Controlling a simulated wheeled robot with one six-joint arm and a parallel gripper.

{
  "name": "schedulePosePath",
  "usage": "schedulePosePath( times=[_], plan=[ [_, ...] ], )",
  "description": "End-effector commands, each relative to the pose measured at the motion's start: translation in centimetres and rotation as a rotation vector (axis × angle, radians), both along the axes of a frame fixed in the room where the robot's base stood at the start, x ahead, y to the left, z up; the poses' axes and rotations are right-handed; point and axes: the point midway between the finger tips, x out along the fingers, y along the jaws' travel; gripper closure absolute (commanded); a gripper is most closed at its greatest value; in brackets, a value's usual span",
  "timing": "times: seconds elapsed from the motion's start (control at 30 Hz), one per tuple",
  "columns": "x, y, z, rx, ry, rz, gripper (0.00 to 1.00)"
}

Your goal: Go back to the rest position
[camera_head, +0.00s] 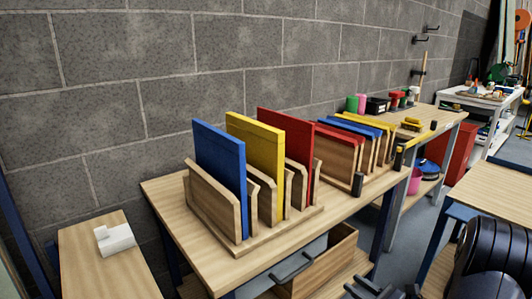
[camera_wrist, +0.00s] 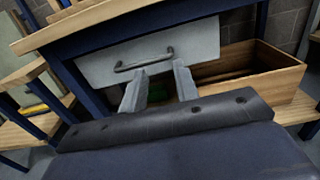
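My gripper (camera_wrist: 160,70) shows in the wrist view with its two grey fingers apart and nothing between them. The fingers point toward a grey drawer front (camera_wrist: 200,42) with a dark bar handle (camera_wrist: 144,62); I cannot tell whether they touch it. In the head view, dark parts of my arm (camera_head: 492,262) fill the lower right corner. The blue panel (camera_head: 220,160), yellow panel (camera_head: 256,150) and red panel (camera_head: 287,138) stand upright in a wooden rack (camera_head: 212,205) on the table.
The wooden table (camera_head: 160,195) stands against a grey block wall. A second rack holds red, blue and yellow-topped panels (camera_head: 338,145). A wooden box (camera_wrist: 250,75) sits right of the drawer front. A side table (camera_head: 90,262) bears a white object (camera_head: 115,239). Another table (camera_head: 495,190) stands at right.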

Motion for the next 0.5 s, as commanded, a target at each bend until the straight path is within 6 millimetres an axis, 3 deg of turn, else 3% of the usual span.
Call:
schedulePosePath(
  times=[0.2,0.5],
  plan=[
    [1.4,1.2,-0.1,0.015,0.010,0.002,0.71],
    [1.9,1.5,0.0,0.013,0.009,0.000,0.71]
  ],
)
